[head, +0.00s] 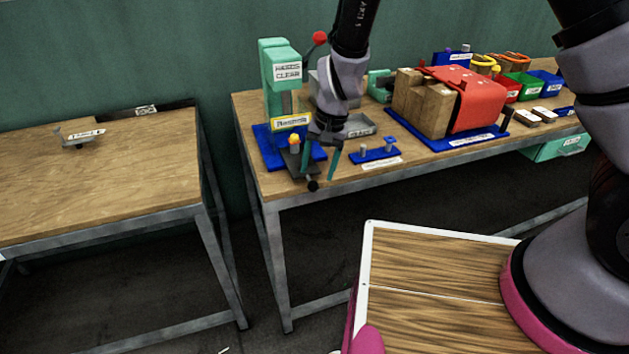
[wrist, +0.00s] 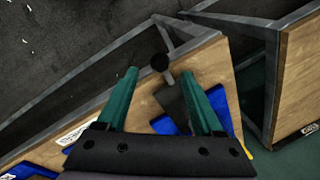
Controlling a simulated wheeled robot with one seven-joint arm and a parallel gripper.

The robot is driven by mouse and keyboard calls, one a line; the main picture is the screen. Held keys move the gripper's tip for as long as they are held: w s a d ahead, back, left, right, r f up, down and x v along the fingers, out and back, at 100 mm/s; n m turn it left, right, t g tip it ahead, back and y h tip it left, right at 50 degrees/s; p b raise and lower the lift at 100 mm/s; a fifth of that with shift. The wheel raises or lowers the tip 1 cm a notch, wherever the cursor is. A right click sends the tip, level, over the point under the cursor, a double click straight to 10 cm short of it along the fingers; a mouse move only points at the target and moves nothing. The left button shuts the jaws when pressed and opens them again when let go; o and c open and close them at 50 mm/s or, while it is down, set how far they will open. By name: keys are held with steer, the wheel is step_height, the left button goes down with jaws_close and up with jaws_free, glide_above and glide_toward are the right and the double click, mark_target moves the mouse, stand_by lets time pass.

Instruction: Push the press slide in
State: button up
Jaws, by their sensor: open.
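The green press (head: 275,85) stands on a blue base at the left end of the workbench, with a "HANDS CLEAR" sign. Its dark grey slide (head: 297,165) sticks out toward the bench's front edge and ends in a black knob (head: 313,185). A small orange-yellow piece (head: 294,141) shows above the slide. My gripper (head: 318,174) is open and empty, pointing down at the slide's front end. In the wrist view, the black knob (wrist: 160,62) and the grey slide plate (wrist: 170,100) appear between the teal fingers (wrist: 159,73). I cannot tell whether a finger touches them.
A red-ball lever (head: 319,38) rises beside the press. A blue stand with pegs (head: 376,154), a grey tray (head: 358,128) and a red-covered wooden block (head: 470,100) lie to the right. A gap separates the left table (head: 100,185) from the workbench.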

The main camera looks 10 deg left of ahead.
mark_target(314, 182)
steer(key=shift+a+f, duration=0.25)
steer(key=shift+f, duration=0.95)
steer(key=shift+a+f, duration=0.25)
steer(key=shift+f, duration=0.9)
jaws_close()
steer(key=shift+w, duration=0.1)
